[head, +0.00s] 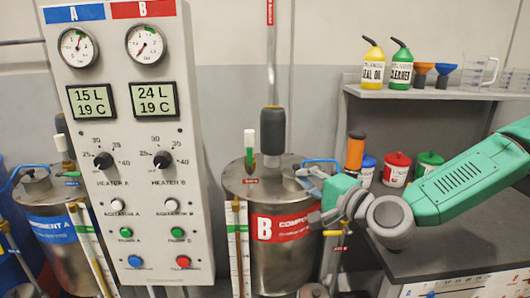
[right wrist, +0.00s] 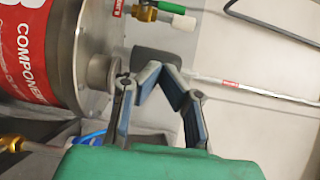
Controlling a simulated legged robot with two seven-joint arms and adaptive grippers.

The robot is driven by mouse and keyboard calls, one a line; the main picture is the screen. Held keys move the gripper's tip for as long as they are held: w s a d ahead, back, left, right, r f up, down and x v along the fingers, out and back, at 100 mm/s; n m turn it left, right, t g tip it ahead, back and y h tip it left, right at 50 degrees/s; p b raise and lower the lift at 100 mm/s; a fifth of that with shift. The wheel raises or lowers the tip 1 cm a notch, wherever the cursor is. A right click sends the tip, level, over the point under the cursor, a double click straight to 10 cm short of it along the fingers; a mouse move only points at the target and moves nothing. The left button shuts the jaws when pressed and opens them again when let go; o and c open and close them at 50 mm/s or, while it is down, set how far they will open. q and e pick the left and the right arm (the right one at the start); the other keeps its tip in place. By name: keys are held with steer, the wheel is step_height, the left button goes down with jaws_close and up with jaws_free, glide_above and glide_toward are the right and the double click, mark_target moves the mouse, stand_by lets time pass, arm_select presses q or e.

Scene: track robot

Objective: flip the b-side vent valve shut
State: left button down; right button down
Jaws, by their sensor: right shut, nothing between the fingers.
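The steel B tank (head: 285,262) stands right of the control panel, with a red label. The B-side vent valve (head: 250,150) is on its lid, with a green, white-tipped lever standing upright above a red tag. In the right wrist view the valve (right wrist: 165,11) shows sideways, with a brass body and green lever. My right gripper (head: 312,186) is at the right side of the B tank, near the lid's edge and right of the valve, apart from it. In the right wrist view its fingers (right wrist: 160,75) are shut and empty. My left gripper is out of view.
A dark upright sleeve (head: 272,132) with a pole above it stands on the lid, right of the valve. A blue handle (head: 321,162) is by my right gripper. The control panel (head: 130,160) stands close left. Bottles and pots are on the shelf and bench at right.

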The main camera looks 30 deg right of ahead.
steer(key=shift+r, duration=0.25)
steer(key=shift+a, duration=0.15)
steer(key=b, duration=0.2)
glide_toward(250, 160)
steer(key=w+d, duration=0.4)
steer(key=w, duration=0.2)
steer(key=shift+w+a+r, duration=0.1)
steer(key=shift+w+a, duration=0.9)
steer(key=shift+a, duration=0.3)
steer(key=shift+d, duration=0.15)
steer(key=shift+p, duration=0.3)
